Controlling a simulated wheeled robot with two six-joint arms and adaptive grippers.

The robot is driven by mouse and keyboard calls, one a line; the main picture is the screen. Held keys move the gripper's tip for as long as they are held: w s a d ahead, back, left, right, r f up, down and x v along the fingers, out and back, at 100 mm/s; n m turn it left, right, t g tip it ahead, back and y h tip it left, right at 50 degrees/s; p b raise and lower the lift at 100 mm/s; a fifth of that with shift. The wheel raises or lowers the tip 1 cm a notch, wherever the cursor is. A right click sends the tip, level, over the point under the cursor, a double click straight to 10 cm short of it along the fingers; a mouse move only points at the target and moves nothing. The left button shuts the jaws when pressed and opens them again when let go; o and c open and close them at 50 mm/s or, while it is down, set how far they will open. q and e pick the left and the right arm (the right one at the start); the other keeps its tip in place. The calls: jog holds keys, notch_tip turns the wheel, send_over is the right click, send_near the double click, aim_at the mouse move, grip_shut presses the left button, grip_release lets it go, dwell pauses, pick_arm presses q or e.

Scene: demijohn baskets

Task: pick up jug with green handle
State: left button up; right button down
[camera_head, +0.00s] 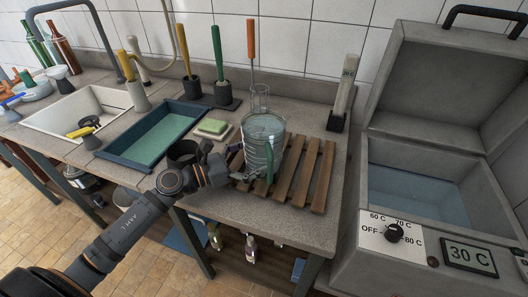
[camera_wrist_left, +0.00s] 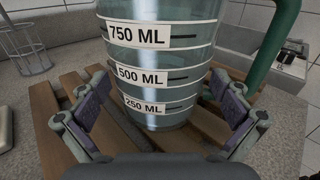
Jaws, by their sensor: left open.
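The clear measuring jug (camera_head: 262,143) stands upright on a wooden slatted rack on the counter. Its green handle (camera_head: 270,163) is on the front side in the head view and at the upper right in the left wrist view (camera_wrist_left: 276,40). The wrist view shows the jug's body (camera_wrist_left: 160,75) with 750, 500 and 250 ML labels. My left gripper (camera_wrist_left: 160,115) is open, with one finger on each side of the jug's lower body. I cannot tell whether the fingers touch the glass. My right gripper is not in view.
The wooden rack (camera_head: 312,180) extends right of the jug. A wire holder (camera_head: 260,98) stands behind it. A sponge (camera_head: 212,127) and a blue tray (camera_head: 127,160) are to the left. A grey water bath (camera_head: 395,190) with an open lid stands at the right.

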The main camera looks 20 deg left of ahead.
pick_arm(q)
jog(key=shift+p+x, duration=0.3)
jog(key=shift+x, duration=0.7)
jog(key=shift+w+d, duration=0.25)
jog(key=shift+d, duration=0.05)
jog(key=c, duration=1.4)
jog(key=shift+r, duration=0.15)
jog(key=shift+c, duration=0.3)
jog(key=shift+w, duration=0.1)
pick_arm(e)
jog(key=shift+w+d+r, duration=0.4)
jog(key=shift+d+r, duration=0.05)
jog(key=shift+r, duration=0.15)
